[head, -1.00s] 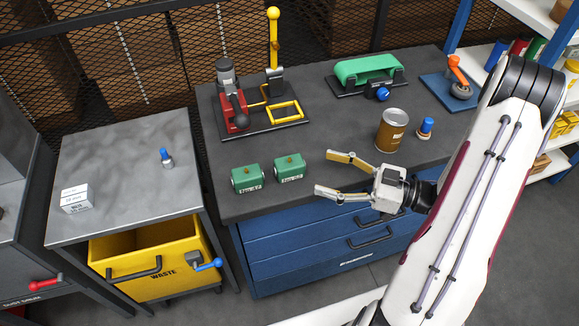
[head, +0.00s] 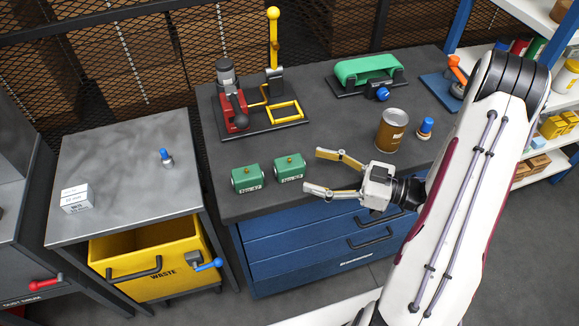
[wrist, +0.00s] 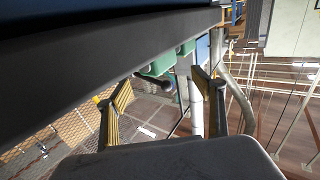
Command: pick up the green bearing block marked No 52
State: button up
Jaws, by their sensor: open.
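Two green bearing blocks stand side by side near the front left of the dark bench: a left block (head: 247,178) and a right block (head: 289,167). In the wrist view, green blocks (wrist: 185,48) show partly beyond the open fingers (wrist: 160,90).
A brown can (head: 392,130) and a blue-capped bottle (head: 425,128) stand right of my gripper. A red press (head: 232,105) with a yellow frame stands behind the blocks. A grey side table (head: 120,165) lies left across a gap, above a yellow waste bin (head: 158,270).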

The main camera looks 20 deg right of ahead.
aim_at(291, 160)
jog(key=shift+w+a, duration=0.1)
jog(key=shift+x, duration=2.5)
jog(key=shift+w+r, duration=0.15)
jog(key=shift+r, duration=0.05)
grip_shut()
